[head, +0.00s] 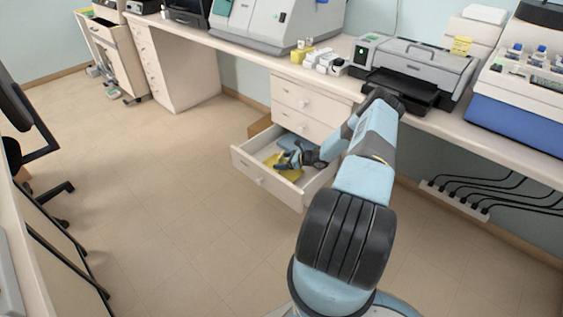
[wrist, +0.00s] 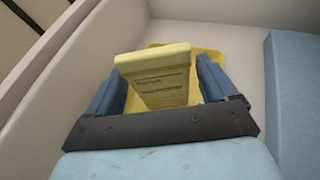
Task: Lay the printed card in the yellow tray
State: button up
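The pale yellow printed card (wrist: 165,80) shows in the wrist view between my gripper's blue fingers, with lines of dark text on its face. It overlaps the yellow tray (wrist: 205,51), which lies behind and below it in the drawer; I cannot tell whether card and tray touch. My gripper (wrist: 162,72) has its fingers spread wide, one on each side of the card, with a narrow gap showing at the right finger. In the head view my gripper (head: 293,157) reaches down into the drawer over the yellow tray (head: 292,174). The card is not distinct there.
The open drawer (head: 262,180) has pale walls around my gripper. A blue block-like thing (wrist: 295,90) stands close on the right in the wrist view. A printer (head: 420,70) and small boxes (head: 323,60) are on the bench above. The floor left of the drawer is clear.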

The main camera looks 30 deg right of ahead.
jog(key=shift+o, duration=0.4)
jog(key=shift+r, duration=0.1)
jog(key=shift+d, duration=0.1)
jog(key=v, duration=0.7)
jog(key=shift+s, duration=0.15)
jog(key=shift+d+r, duration=0.1)
dwell(0.7)
